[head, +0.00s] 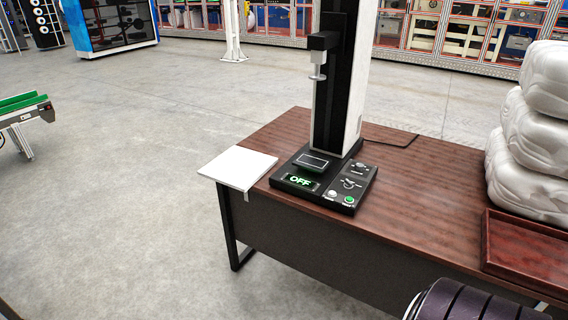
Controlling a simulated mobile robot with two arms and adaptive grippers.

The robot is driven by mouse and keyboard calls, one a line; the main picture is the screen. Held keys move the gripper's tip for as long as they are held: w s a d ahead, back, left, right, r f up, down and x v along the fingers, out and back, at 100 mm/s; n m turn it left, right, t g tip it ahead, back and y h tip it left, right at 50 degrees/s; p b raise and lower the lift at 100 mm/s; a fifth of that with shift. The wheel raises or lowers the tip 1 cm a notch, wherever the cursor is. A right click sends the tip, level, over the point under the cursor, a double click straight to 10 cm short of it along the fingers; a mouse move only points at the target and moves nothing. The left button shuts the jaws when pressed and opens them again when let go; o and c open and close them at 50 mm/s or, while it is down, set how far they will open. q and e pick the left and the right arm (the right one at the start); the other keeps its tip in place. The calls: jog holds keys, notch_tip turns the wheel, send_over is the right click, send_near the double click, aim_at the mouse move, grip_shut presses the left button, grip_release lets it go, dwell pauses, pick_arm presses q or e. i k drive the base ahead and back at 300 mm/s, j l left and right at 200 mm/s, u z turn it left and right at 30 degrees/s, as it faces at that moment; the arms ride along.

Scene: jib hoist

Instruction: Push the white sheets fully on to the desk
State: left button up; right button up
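A flat stack of white sheets (238,167) lies at the left corner of the brown wooden desk (415,190). Its left part sticks out past the desk's left edge, and its right part rests on the desktop. Its right side is close to the black base of the test machine; I cannot tell whether they touch. Neither of my grippers is in view.
A tall test machine (336,90) with a display reading OFF stands on the desk beside the sheets. White wrapped bundles (535,130) and a red-brown tray (525,250) are at the right. Open concrete floor lies left of the desk.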

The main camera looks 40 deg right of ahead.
aim_at(239, 168)
jog(key=z, duration=1.1)
